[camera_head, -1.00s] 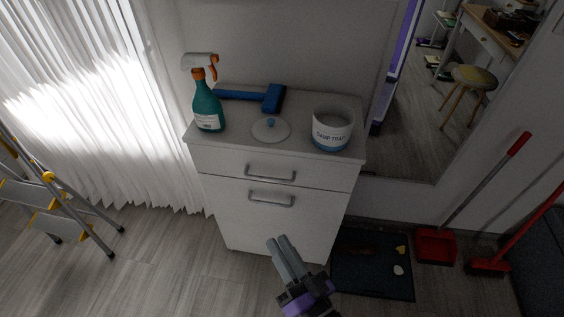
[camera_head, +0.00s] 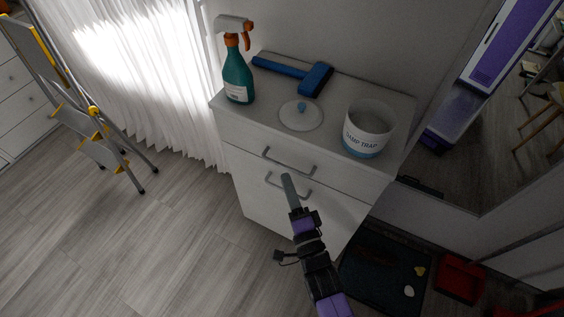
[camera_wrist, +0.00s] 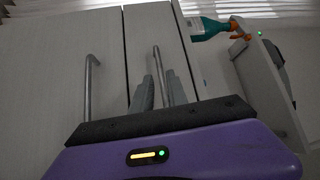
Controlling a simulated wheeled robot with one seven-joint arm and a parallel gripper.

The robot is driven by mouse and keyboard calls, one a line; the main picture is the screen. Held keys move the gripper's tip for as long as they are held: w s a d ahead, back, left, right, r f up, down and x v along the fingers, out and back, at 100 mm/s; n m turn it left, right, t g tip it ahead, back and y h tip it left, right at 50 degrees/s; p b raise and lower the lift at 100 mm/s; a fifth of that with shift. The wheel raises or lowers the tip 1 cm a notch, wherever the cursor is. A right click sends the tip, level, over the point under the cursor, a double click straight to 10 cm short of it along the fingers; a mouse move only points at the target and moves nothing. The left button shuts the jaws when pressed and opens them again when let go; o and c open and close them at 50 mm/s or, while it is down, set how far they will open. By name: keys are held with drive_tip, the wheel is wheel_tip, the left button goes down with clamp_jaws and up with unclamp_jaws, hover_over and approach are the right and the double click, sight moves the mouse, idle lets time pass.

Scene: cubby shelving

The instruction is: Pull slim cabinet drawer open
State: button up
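The slim white cabinet (camera_head: 235,180) stands against the wall, with its drawer (camera_head: 330,171) shut flush under the top. The drawer's grey bar handle (camera_head: 285,161) is above a second bar handle (camera_head: 272,181) on the larger lower front. My gripper (camera_head: 287,179) points at the cabinet front and partly covers the lower handle in the head view. In the wrist view, the drawer handle (camera_wrist: 157,62) shows between the two fingers of my gripper (camera_wrist: 158,84), which are apart. The lower handle (camera_wrist: 89,85) is to their left. Contact with the bar cannot be told.
On the cabinet top are a teal spray bottle (camera_head: 237,78), a blue brush-like tool (camera_head: 310,77), a white lid (camera_head: 301,116) and a damp trap tub (camera_head: 369,131). A stepladder (camera_head: 95,125) stands left. A dark mat (camera_head: 375,275) and red dustpan (camera_head: 460,277) lie right. Floor at left is clear.

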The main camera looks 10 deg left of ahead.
sight(280, 164)
drive_tip(key=x, duration=0.6)
drive_tip(key=shift+w+a, duration=0.1)
drive_tip(key=shift+w, duration=0.15)
clamp_jaws()
idle(1.2)
